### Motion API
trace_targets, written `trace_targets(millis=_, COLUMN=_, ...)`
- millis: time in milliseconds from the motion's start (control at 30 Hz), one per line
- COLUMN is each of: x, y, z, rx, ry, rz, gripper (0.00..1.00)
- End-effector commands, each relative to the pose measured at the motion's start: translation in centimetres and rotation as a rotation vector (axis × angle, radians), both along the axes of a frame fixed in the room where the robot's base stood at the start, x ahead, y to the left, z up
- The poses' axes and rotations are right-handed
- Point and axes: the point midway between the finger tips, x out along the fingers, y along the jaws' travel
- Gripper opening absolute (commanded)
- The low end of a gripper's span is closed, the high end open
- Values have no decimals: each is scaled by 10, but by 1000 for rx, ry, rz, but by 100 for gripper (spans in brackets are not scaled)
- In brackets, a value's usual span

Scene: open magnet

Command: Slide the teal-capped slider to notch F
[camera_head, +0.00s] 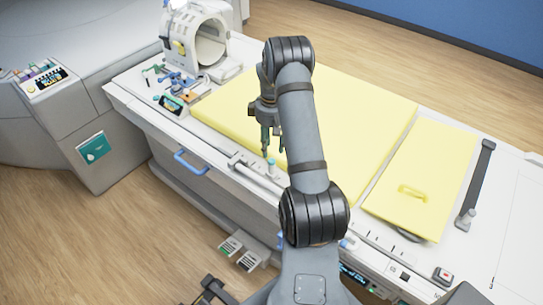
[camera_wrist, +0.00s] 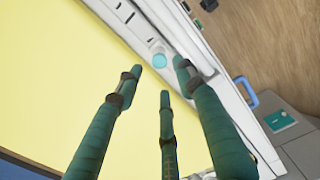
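The teal-capped slider (camera_head: 270,164) stands on the white rail (camera_head: 245,162) along the near edge of the table. In the wrist view its round teal cap (camera_wrist: 159,60) shows just beyond the fingertips, between the two outer fingers. My gripper (camera_head: 271,148) points down over the rail, close to the slider. In the wrist view my gripper (camera_wrist: 160,74) has its teal fingers spread apart with nothing between them. I cannot tell the exact height gap to the cap. Notch marks show along the rail, but their letters are too small to read, so notch F cannot be picked out.
A yellow pad (camera_head: 350,110) covers the table behind the rail. A smaller yellow pad (camera_head: 425,185) with a handle lies to the right. A white ring-shaped coil (camera_head: 205,45) and small items stand at the far left. A blue handle (camera_head: 190,162) sticks out from the table side.

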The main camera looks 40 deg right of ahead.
Motion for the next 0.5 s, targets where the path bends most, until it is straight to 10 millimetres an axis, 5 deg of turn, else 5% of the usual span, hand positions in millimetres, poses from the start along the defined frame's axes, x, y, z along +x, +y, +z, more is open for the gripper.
trace_targets(millis=200, x=0, y=-1, z=24, rx=-2, ry=-1, rz=1, gripper=38)
trace_targets(millis=500, x=0, y=0, z=27, rx=0, ry=1, rz=0, gripper=38)
